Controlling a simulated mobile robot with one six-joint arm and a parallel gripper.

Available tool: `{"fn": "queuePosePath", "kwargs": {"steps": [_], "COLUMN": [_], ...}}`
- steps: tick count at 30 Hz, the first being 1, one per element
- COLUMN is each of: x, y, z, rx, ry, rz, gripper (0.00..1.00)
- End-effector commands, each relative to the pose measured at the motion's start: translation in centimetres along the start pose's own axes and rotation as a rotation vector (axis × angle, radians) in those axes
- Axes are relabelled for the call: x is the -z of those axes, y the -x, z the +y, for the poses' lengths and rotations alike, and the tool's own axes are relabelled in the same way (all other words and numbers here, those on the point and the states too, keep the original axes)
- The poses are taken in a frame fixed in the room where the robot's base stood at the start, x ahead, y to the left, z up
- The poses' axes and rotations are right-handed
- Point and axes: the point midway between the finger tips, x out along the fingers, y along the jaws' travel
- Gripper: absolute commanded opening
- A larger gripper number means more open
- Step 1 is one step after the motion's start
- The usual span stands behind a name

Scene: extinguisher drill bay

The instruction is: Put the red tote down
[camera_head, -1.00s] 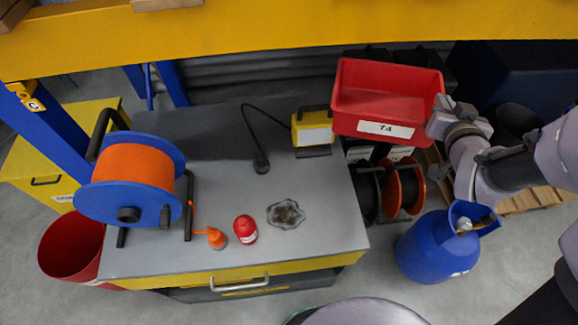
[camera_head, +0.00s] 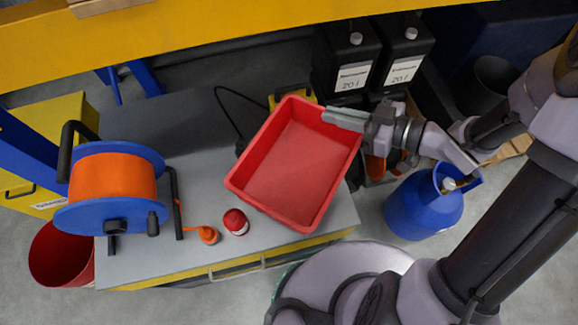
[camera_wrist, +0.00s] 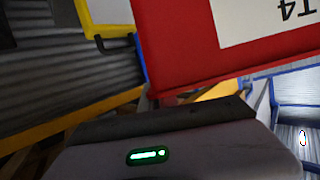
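The red tote (camera_head: 292,165) is an empty open box, seen from above over the right part of the grey-topped workbench (camera_head: 150,262). My gripper (camera_head: 343,118) is at the tote's upper right rim and appears closed on it. In the wrist view the tote's red wall (camera_wrist: 180,45) with a white T4 label (camera_wrist: 262,18) fills the top, right in front of my gripper (camera_wrist: 160,118). The tote hides the work lamp and the dark stain on the bench. Whether its base touches the bench cannot be told.
Black canisters (camera_head: 347,62) stand behind. A blue gas cylinder (camera_head: 424,205) is on the floor at right. A yellow beam (camera_head: 220,35) crosses the top.

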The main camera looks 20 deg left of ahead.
Motion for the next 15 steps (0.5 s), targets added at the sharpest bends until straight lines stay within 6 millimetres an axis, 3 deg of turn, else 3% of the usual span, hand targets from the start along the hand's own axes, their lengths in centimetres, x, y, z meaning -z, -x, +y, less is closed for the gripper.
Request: {"fn": "queuePosePath", "kwargs": {"steps": [2, 9, 12, 15], "x": [-1.4, -10.1, -12.5, -13.5], "y": [-0.5, -3.2, -3.9, -4.3], "z": [0.1, 0.7, 0.9, 1.0], "rx": [0.0, -0.001, -0.001, -0.003], "ry": [-0.004, -0.005, -0.004, -0.002], "rz": [0.0, 0.0, 0.0, 0.0], "gripper": [0.0, 0.0, 0.0, 0.0]}}
